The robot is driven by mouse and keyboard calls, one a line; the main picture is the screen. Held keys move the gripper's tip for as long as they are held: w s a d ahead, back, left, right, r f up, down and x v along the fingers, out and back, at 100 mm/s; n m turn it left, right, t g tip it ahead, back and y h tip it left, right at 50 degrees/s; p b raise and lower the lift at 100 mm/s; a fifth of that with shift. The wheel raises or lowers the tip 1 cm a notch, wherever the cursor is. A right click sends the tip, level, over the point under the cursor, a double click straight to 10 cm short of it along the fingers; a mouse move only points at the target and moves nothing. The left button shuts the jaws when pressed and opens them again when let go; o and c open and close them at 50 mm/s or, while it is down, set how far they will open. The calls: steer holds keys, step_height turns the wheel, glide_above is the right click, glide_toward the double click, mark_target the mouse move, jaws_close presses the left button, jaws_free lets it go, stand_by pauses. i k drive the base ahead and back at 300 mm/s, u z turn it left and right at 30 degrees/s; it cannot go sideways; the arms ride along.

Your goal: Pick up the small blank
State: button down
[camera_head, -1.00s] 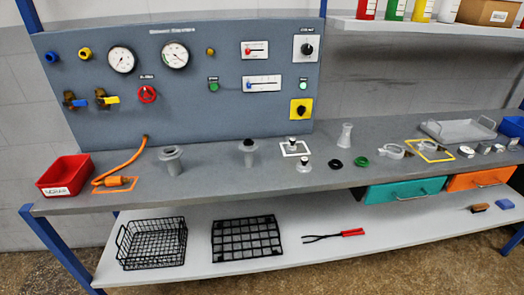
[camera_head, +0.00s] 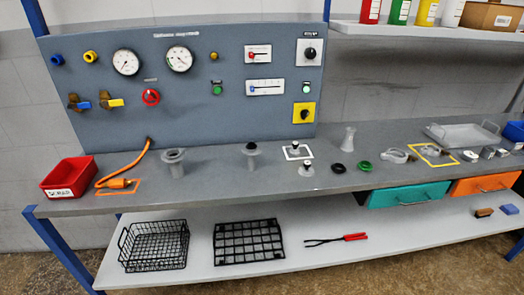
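Several small metal pieces lie at the right end of the grey bench top (camera_head: 230,190). They include a round silver piece (camera_head: 469,156), a darker block-like piece (camera_head: 488,152) and a pale piece (camera_head: 502,152). They are too small to tell which one is the small blank. My gripper is not in view.
A yellow square outline (camera_head: 436,155) and a grey tray (camera_head: 462,133) lie near the small pieces. Black (camera_head: 338,168) and green (camera_head: 365,166) rings, flanged fittings (camera_head: 174,163) and a red bin (camera_head: 69,178) stand farther left. The lower shelf holds a wire basket (camera_head: 153,246), a rack (camera_head: 248,242) and red-handled tongs (camera_head: 336,239).

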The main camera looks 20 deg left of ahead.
mark_target(294, 150)
steer(key=u, duration=0.45)
steer(key=i, duration=1.05)
steer(key=u, duration=0.5)
